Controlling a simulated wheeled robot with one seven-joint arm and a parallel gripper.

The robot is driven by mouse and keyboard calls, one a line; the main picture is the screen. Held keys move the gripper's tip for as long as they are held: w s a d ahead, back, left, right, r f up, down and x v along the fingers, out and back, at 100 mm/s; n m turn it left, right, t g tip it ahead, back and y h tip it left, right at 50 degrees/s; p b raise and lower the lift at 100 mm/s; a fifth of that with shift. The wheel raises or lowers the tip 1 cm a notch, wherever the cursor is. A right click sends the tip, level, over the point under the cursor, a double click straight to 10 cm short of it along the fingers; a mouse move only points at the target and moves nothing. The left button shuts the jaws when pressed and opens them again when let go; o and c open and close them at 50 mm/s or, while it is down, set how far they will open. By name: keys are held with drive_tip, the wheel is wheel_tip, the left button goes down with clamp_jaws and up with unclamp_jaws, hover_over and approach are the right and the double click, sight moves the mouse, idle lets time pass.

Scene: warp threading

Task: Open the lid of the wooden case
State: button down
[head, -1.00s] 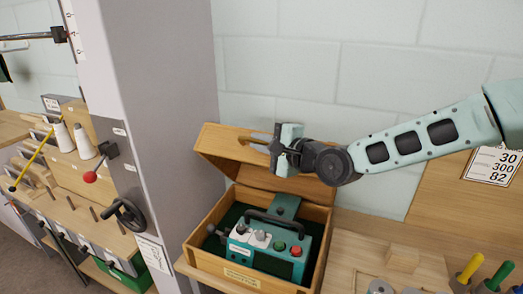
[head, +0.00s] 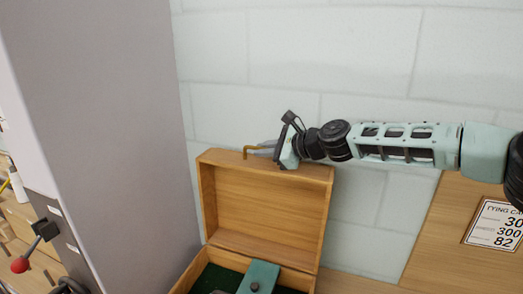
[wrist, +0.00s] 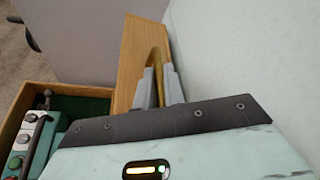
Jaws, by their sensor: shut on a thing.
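The wooden case (head: 308,283) stands at the bottom of the head view, its front cut off by the frame. Its lid (head: 268,205) stands up roughly vertical along the back, with the inner face showing. A teal control box (head: 259,276) lies in the green-lined case.
A pale block wall (head: 300,60) rises behind the lid. A tall grey column (head: 100,120) stands at the left. A wooden board with a printed card (head: 492,226) is at the right. The space above the case's opening is clear.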

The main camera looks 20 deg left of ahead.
drive_tip(key=shift+w+f, duration=0.25)
drive_tip(key=shift+w, duration=0.25)
drive_tip(key=c, duration=1.5)
unclamp_jaws()
drive_tip(key=shift+d+r, duration=0.1)
drive_tip(key=b+v, duration=0.6)
drive_tip(key=v, duration=1)
drive_tip(key=shift+d+r, duration=0.1)
drive_tip(key=shift+d, duration=0.55)
